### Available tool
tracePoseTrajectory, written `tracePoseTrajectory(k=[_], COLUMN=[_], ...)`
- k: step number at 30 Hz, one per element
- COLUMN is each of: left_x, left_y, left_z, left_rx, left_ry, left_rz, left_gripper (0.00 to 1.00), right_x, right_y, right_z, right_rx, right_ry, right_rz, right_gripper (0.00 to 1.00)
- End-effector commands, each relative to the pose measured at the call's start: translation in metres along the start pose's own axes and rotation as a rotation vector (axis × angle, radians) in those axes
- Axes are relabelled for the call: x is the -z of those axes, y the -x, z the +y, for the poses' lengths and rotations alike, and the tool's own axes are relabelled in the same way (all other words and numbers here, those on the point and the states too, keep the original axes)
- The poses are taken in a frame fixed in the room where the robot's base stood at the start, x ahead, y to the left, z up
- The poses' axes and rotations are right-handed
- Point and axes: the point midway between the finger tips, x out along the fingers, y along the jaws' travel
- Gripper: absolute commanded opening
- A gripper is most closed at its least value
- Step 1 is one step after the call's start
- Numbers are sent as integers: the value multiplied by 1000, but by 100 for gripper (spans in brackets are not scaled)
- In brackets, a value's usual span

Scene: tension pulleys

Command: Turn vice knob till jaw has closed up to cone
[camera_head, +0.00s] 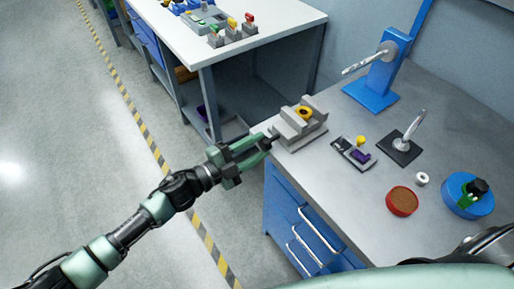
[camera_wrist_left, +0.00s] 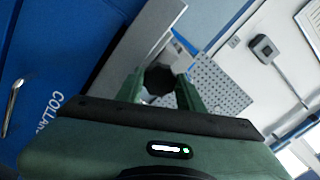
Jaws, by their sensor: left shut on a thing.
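The grey vice (camera_head: 288,143) stands at the near left corner of the right bench. A yellow piece with a dark centre (camera_head: 305,112), which looks like the cone, sits between its jaws; whether a jaw touches it is too small to tell. My left gripper (camera_head: 268,142) reaches in from the left at the vice's outer end. In the left wrist view its green fingers (camera_wrist_left: 160,88) are shut on the dark, faceted vice knob (camera_wrist_left: 158,76). My right gripper is not in view.
On the bench are a blue stand (camera_head: 380,80) with a metal rod, a small tray (camera_head: 353,153), a black plate with a rod (camera_head: 400,150), a red-brown round dish (camera_head: 402,201), a white ring (camera_head: 422,179) and a blue disc (camera_head: 467,194). Blue drawers (camera_head: 305,240) lie below.

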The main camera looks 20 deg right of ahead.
Motion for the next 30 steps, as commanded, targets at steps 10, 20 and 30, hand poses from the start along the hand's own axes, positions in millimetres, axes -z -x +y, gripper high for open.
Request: tracePoseTrajectory(k=[10,20,30], left_x=[-1,-1,0], left_y=[0,0,0], left_z=[0,0,0], left_rx=[0,-1,-1], left_ry=[-97,-105,-104], left_rz=[-2,-2,-1], left_gripper=[0,0,59], right_x=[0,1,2], right_y=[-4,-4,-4], right_z=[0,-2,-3], right_rx=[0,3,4], right_ry=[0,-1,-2], right_rz=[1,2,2], right_gripper=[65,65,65])
